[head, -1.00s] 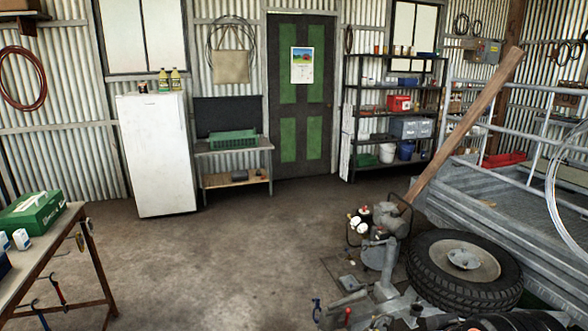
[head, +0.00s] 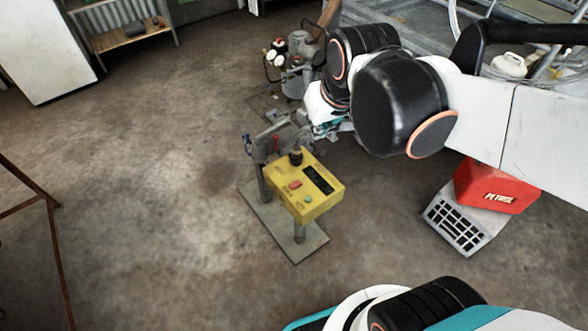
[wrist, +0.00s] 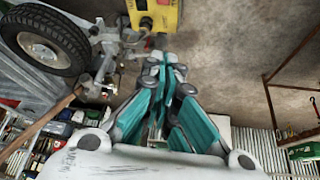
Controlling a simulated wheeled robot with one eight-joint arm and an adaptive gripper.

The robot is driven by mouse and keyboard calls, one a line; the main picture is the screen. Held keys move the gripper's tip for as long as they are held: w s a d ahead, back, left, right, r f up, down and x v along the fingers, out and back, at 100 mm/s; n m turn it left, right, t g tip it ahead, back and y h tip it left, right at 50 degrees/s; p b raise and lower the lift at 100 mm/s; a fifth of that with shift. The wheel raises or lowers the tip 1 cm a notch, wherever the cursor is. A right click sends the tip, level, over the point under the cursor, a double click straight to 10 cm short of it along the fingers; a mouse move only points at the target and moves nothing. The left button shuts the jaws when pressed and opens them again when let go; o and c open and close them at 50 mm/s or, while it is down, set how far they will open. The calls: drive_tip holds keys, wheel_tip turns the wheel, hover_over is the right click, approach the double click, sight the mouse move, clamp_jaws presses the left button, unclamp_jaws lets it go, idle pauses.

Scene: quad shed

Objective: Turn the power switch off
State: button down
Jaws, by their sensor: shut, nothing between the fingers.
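A yellow control box (head: 322,205) stands on posts over a flat grey base plate (head: 298,243) in the head view. Its top carries a black knob (head: 296,155), a red button (head: 295,185), a green button (head: 308,199) and a dark panel (head: 318,180). Which of these is the power switch I cannot tell. The box also shows at the top edge of the wrist view (wrist: 168,17), partly cut off. My gripper (wrist: 164,62) is shut and empty, with teal fingers pointing towards the box but apart from it. In the head view my arm partly hides the gripper, just beyond the box.
A compressor-like machine with gauges (head: 292,62) stands behind the box. A red petrol can (head: 490,187) and a grey slotted item (head: 456,222) lie to the right. A white fridge (head: 45,55) is at the upper left. The concrete floor left of the box is clear.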

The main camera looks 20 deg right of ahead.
drive_tip(key=w+f+g, duration=0.1)
drive_tip(key=w+f, duration=0.2)
drive_tip(key=w, duration=0.4)
drive_tip(key=n+g+p, duration=0.2)
drive_tip(key=n+g, duration=0.1)
drive_tip(key=g, duration=0.1)
hover_over(296, 181)
wheel_tip(296, 181, down, 23)
drive_tip(key=shift+w+f, duration=0.2)
drive_tip(key=shift+f, duration=0.4)
wheel_tip(296, 181, down, 14)
drive_tip(key=b, duration=0.6)
drive_tip(key=shift+w, duration=0.1)
